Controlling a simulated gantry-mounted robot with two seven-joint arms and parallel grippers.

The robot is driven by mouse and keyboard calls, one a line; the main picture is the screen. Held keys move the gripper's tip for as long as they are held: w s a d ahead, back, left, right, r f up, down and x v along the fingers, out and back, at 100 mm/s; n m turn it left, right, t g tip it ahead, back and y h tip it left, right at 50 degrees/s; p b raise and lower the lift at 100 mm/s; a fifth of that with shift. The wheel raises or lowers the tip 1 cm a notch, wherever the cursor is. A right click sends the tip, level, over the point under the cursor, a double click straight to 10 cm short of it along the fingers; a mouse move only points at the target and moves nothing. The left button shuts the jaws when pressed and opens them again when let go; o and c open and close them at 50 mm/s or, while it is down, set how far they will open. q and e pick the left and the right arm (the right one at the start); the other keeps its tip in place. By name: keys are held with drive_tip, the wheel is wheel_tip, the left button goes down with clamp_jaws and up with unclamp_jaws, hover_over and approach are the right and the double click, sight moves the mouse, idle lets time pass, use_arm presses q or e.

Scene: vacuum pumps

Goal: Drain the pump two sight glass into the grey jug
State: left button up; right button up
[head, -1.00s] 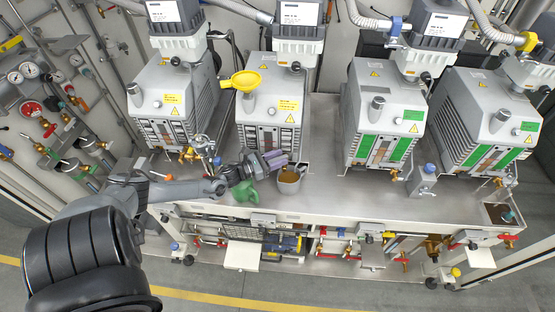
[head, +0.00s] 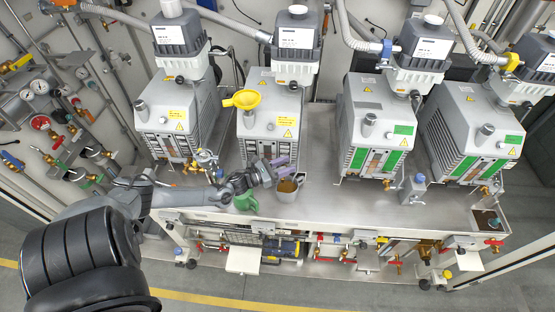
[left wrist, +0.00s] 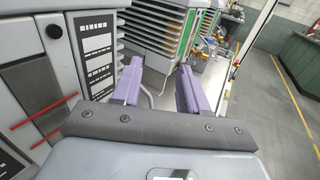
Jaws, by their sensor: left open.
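Pump two (head: 270,118), second from the left, has a yellow funnel (head: 240,98) on top. The grey jug (head: 287,195) stands on the bench before it, with brown content inside. My left gripper (head: 283,165) has purple fingers just above and behind the jug, close to the pump's front. In the left wrist view the fingers (left wrist: 158,84) are apart with no held object clear between them. A dark sight glass with red lines (left wrist: 38,88) shows on the pump face at left there. The drain valve is hidden in the head view. My right gripper is not in view.
A green jug (head: 245,202) stands left of the grey jug, beside my wrist. Two pumps with green labels (head: 380,135) stand to the right, another pump (head: 178,120) to the left. The bench (head: 325,200) is bare right of the grey jug.

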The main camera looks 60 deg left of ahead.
use_arm(q)
drive_tip(key=w+d+r+p, duration=0.2)
drive_tip(key=d+r+p, duration=0.2)
drive_tip(key=d, duration=0.3)
drive_tip(key=shift+w+r, duration=0.2)
